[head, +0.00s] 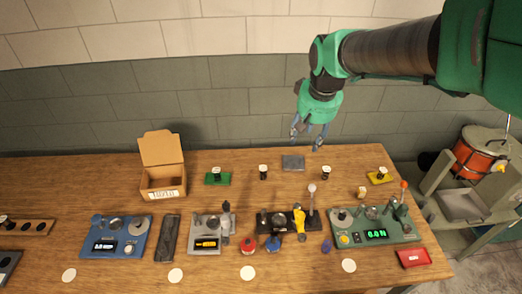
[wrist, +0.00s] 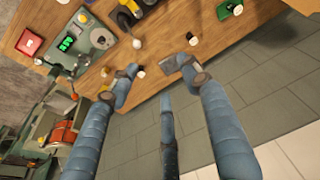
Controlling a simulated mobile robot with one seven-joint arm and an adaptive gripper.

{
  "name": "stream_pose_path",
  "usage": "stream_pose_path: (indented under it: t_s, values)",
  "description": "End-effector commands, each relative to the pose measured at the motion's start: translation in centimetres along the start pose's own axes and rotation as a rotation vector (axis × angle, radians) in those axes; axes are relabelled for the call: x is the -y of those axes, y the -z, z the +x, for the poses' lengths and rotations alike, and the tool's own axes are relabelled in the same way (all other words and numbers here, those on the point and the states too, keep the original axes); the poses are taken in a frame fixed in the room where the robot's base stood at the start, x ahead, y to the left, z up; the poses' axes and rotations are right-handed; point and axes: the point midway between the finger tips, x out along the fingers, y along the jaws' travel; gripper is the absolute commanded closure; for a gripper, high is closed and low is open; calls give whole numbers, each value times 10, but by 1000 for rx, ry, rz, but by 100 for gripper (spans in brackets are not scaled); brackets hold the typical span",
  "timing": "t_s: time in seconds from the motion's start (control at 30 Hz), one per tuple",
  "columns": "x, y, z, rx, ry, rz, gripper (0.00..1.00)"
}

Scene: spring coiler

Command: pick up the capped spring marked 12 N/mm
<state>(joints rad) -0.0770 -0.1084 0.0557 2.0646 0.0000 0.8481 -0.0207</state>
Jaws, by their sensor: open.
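Several dark capped springs with pale tops stand on the table; their markings are too small to read. One capped spring (head: 216,172) is on a green plate, two stand on bare wood, one at centre (head: 263,171) and one further right (head: 326,172), and another (head: 381,174) is on a yellow plate. My gripper (head: 307,138) is open and empty, above the table's back edge near the right-of-centre spring. In the wrist view the open fingers (wrist: 153,70) point at the tabletop; one capped spring (wrist: 138,71) shows beside the left fingertip, another (wrist: 192,39) lies beyond the fingers.
A grey plate (head: 293,162) lies at the table's back. An open cardboard box (head: 163,181) stands left. Blue (head: 116,237), grey (head: 211,233), black and green (head: 375,228) devices line the front. A red tray (head: 414,257) is at the right. The brick wall is close behind.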

Motion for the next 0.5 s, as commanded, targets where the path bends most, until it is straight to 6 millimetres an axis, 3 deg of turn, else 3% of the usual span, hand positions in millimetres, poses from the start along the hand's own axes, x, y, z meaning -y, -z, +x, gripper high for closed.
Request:
stream_pose_path:
  t_s: [0.2,0.5]
  values:
    - [8,43,32,43,5,-18,52]
    - [21,92,87,97,10,-43,52]
